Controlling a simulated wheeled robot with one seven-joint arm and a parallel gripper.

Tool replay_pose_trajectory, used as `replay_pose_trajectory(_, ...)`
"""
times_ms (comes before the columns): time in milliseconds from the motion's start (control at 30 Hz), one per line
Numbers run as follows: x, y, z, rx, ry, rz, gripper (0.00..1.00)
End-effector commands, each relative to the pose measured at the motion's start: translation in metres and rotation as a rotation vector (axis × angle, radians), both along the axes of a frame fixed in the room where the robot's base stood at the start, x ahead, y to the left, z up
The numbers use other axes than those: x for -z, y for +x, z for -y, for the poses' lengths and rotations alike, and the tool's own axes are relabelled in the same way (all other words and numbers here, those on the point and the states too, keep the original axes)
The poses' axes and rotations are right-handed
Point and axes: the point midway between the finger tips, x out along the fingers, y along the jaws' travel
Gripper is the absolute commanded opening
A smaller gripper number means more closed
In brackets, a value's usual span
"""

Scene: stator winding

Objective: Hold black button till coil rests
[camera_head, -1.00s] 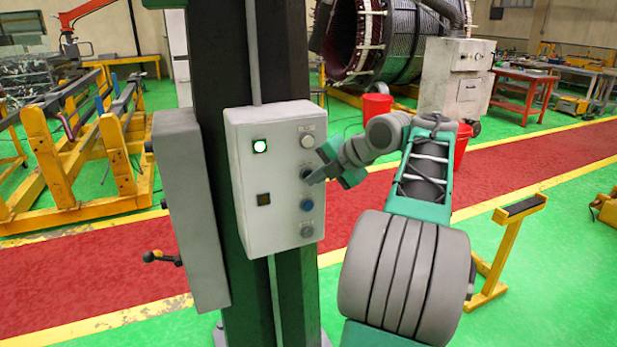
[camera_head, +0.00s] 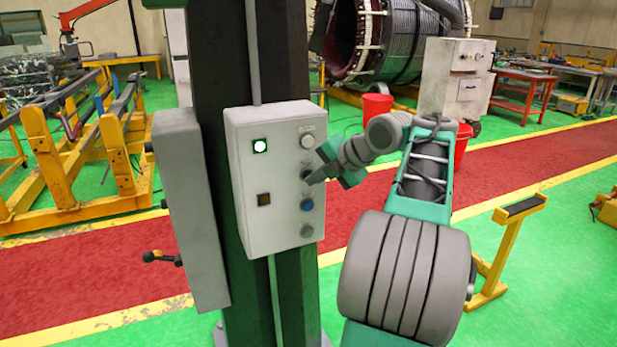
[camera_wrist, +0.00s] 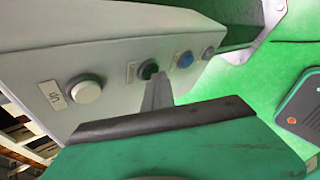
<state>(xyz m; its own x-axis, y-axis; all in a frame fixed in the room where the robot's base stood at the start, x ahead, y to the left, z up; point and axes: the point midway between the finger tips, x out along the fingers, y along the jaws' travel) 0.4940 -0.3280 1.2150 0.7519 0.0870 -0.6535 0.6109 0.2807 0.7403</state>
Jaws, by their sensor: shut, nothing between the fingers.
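The black button (camera_head: 305,173) is in the right-hand column of a pale control box (camera_head: 262,210). It sits below a white button (camera_head: 307,141) and above a blue button (camera_head: 307,204). My gripper (camera_head: 312,181) is shut and empty, with its tip at the black button and partly covering it. In the wrist view the narrow grey fingers (camera_wrist: 158,90) reach to the dark button (camera_wrist: 149,70); I cannot tell whether it is pressed in. A large stator (camera_head: 400,45) with windings lies at the back; I cannot make out a separate coil.
The box is fixed to a dark column (camera_head: 230,60) and has a lit green-white lamp (camera_head: 260,146). A grey side box (camera_head: 190,210) with a lever is at left. A yellow stand (camera_head: 500,255) is at right, red buckets (camera_head: 377,106) behind.

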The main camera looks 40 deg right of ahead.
Motion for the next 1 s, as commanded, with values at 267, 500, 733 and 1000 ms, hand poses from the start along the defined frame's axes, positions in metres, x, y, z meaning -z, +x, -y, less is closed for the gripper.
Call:
replay_pose_trajectory(267,0.002,-0.013,-0.003,0.002,0.000,0.000,0.00)
replay_pose_trajectory(500,0.000,-0.015,-0.004,0.000,0.000,0.000,0.00)
replay_pose_trajectory(733,0.002,-0.025,-0.006,0.003,-0.001,0.001,0.00)
replay_pose_trajectory(1000,0.002,-0.051,-0.014,0.002,0.000,0.000,0.00)
